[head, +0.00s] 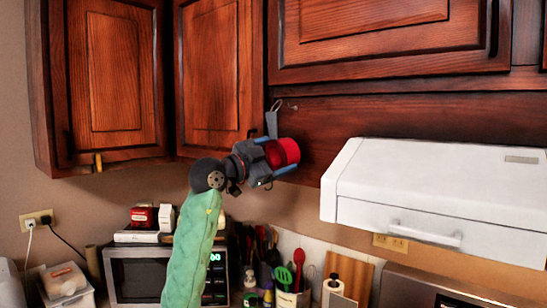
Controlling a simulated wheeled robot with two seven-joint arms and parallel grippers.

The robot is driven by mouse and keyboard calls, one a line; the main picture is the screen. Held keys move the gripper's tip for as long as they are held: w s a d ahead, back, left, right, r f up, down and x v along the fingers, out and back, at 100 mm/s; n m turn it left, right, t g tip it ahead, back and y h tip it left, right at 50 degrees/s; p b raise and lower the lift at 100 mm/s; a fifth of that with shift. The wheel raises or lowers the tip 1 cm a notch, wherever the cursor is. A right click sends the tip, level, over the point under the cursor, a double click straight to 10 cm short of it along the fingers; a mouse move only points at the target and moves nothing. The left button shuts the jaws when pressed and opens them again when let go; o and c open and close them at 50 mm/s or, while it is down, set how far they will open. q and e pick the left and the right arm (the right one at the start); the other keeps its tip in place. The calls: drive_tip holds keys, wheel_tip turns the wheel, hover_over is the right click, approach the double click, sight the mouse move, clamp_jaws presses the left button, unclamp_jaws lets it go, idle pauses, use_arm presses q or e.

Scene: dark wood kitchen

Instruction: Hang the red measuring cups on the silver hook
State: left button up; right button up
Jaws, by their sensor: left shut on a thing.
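The red measuring cups (285,152) are between the blue fingers of my left gripper (279,155), which is shut on them. A grey handle part (271,123) rises above the gripper, with a thin ring (277,106) at its top. The small silver hook (292,106) is on the wooden panel under the upper cabinet, just right of the ring. The ring looks very close to the hook; I cannot tell whether they touch. My left arm comes up from below in a green sleeve. My right gripper is not in view.
Dark wood cabinets (208,80) are left and above. A white range hood (440,190) juts out to the right of the gripper. Below are a microwave (140,275), utensils (283,277) and a cutting board (354,272). The wall between gripper and hood is clear.

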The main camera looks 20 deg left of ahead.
use_arm(q)
drive_tip(key=shift+w+d, duration=0.2)
drive_tip(key=shift+w, duration=0.4)
drive_tip(key=shift+w+d, duration=0.2)
drive_tip(key=shift+w, duration=0.4)
drive_tip(key=shift+w+r, duration=0.1)
drive_tip(key=shift+w, duration=0.05)
drive_tip(key=shift+w+d, duration=0.3)
drive_tip(key=shift+w, duration=0.25)
drive_tip(key=c, duration=0.6)
drive_tip(key=shift+o, duration=0.2)
drive_tip(key=shift+f, duration=0.55)
drive_tip(key=shift+w+d+f, duration=0.15)
drive_tip(key=shift+w+f, duration=0.05)
drive_tip(key=shift+w, duration=0.05)
drive_tip(key=o, duration=1.3)
drive_tip(key=shift+o, duration=1.4)
drive_tip(key=shift+w+f, duration=0.1)
drive_tip(key=shift+w, duration=0.2)
drive_tip(key=shift+s, duration=0.1)
